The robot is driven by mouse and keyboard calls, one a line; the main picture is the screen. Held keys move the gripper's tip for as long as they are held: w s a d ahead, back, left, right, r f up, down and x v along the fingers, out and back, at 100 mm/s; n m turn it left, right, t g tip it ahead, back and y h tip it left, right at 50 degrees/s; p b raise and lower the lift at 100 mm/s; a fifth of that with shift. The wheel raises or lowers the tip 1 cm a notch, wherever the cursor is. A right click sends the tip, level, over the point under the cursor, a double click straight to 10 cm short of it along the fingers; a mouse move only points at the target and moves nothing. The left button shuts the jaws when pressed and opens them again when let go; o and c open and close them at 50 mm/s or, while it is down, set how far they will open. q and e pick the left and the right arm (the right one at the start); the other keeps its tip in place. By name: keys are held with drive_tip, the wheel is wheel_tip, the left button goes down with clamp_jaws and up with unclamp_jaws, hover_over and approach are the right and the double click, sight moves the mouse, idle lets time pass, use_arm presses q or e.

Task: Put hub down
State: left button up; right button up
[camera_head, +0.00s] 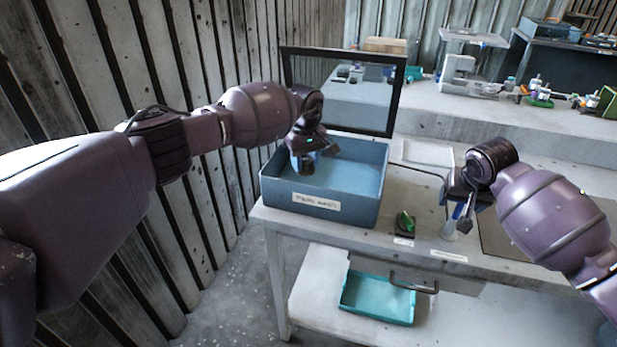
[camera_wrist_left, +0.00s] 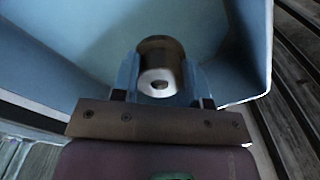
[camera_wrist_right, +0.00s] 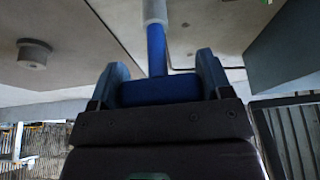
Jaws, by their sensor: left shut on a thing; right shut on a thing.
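The hub (camera_wrist_left: 160,85) is a short metal cylinder with a dark hole in its end face. My left gripper (camera_wrist_left: 160,70) is shut on it, one finger at each side. In the head view my left gripper (camera_head: 304,160) holds the hub inside the walls of the blue open box (camera_head: 312,218), toward its left side. I cannot tell whether the hub touches the box floor. My right gripper (camera_head: 458,205) is shut on a blue-handled tool (camera_wrist_right: 155,48) with a pale end, held over the bench to the right of the box.
A green item (camera_head: 405,222) on a dark block stands on the bench (camera_head: 408,270) right of the box. A black-framed panel (camera_head: 390,95) stands behind the box. A teal tray (camera_head: 378,297) lies on the lower shelf. The right part of the box floor looks empty.

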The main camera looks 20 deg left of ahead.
sight(306, 159)
use_arm(q)
drive_tip(key=shift+f, duration=2.6)
drive_tip(key=shift+f, duration=0.1)
drive_tip(key=o, duration=1)
wheel_tip(306, 159, up, 12)
drive_tip(key=shift+r, duration=0.15)
